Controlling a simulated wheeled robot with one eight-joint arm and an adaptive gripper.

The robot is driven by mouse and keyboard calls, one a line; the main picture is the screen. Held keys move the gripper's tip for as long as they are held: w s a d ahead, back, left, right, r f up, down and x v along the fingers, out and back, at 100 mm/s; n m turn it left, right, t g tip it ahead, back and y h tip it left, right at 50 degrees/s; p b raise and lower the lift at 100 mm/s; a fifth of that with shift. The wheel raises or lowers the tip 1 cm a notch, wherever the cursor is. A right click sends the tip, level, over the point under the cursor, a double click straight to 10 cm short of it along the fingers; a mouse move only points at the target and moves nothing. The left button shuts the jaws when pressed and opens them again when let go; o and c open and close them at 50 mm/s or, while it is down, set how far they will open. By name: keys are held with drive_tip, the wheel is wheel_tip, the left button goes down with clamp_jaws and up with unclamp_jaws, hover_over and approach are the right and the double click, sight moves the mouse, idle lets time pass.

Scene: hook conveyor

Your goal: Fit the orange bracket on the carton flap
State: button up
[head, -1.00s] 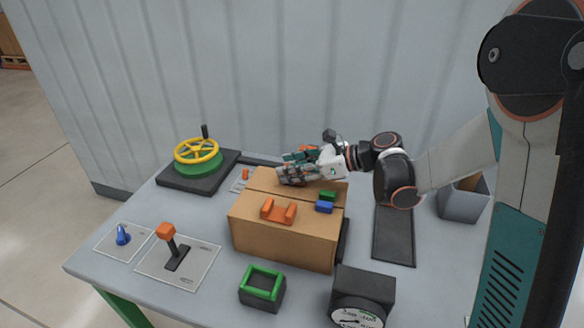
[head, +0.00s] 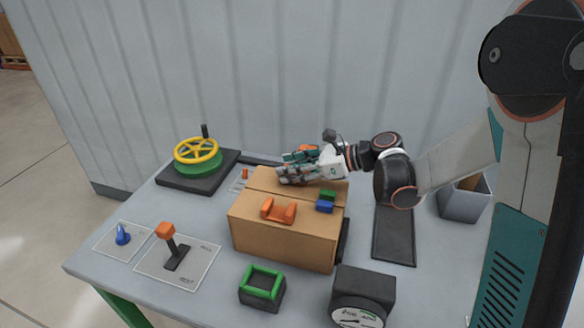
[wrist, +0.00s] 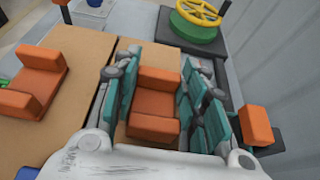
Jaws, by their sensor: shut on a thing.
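An orange U-shaped bracket (wrist: 155,103) is between the teal fingers of my gripper (wrist: 160,105) in the wrist view, and the gripper is shut on it. In the head view my gripper (head: 290,177) is low over the back part of the brown carton (head: 285,243), and its fingers hide the held bracket. I cannot tell whether the bracket touches the flap (head: 263,176). A second orange bracket (head: 278,210) sits on the front part of the carton top. It also shows at the left of the wrist view (wrist: 35,82).
A green block (head: 327,194) and a blue block (head: 325,207) sit at the carton's right. A yellow handwheel (head: 196,151), an orange-knobbed lever (head: 170,240), a green-rimmed box (head: 262,286) and a gauge (head: 360,295) stand around it. An orange block (wrist: 257,125) is right of my fingers. A wall stands behind.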

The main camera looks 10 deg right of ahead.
drive_tip(key=shift+f, duration=0.1)
drive_tip(key=o, duration=1.1)
drive_tip(key=shift+o, duration=0.2)
